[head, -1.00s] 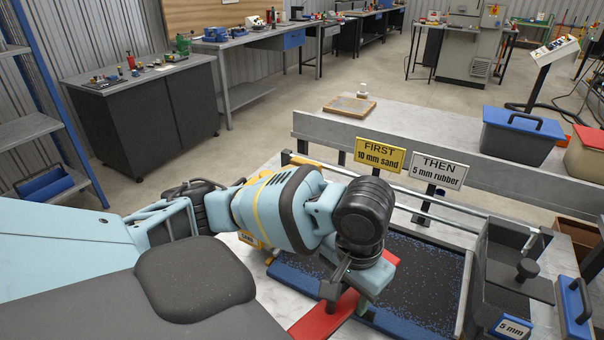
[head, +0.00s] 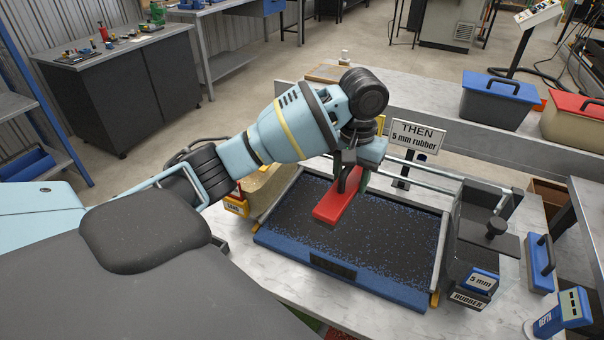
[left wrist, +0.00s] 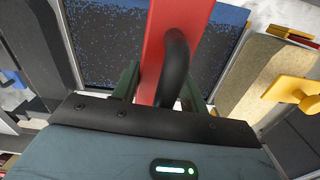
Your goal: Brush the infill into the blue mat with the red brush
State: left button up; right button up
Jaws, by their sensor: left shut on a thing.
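The blue mat (head: 275,243) lies in a framed tray on the bench. Dark infill (head: 370,235) covers most of it, with blue flecks showing through, more thickly along the right and front edges. The red brush (head: 330,212) lies over the mat's back-left part. My left gripper (head: 352,178) is shut on the brush's black handle. In the left wrist view the red brush (left wrist: 157,50) runs between the gripper's fingers, with the black handle (left wrist: 174,70) in front of it. Whether the bristles touch the mat is hidden. My right gripper is not in view.
A hopper box labelled 5 mm rubber (head: 482,245) stands on rails at the mat's right. A sign (head: 420,138) stands behind the mat. A sand container (head: 237,204) is at left.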

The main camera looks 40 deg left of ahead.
pick_arm(q)
jog(key=w+a+n+p, duration=0.2)
jog(key=w+a, duration=0.6)
jog(key=a, duration=0.4)
jog(key=s+a+f, duration=0.2)
jog(key=f, duration=0.3)
jog(key=s+a+f+m+p, duration=0.1)
jog(key=s+a+f, duration=0.1)
jog(key=f, duration=0.4)
jog(key=shift+f, duration=0.25)
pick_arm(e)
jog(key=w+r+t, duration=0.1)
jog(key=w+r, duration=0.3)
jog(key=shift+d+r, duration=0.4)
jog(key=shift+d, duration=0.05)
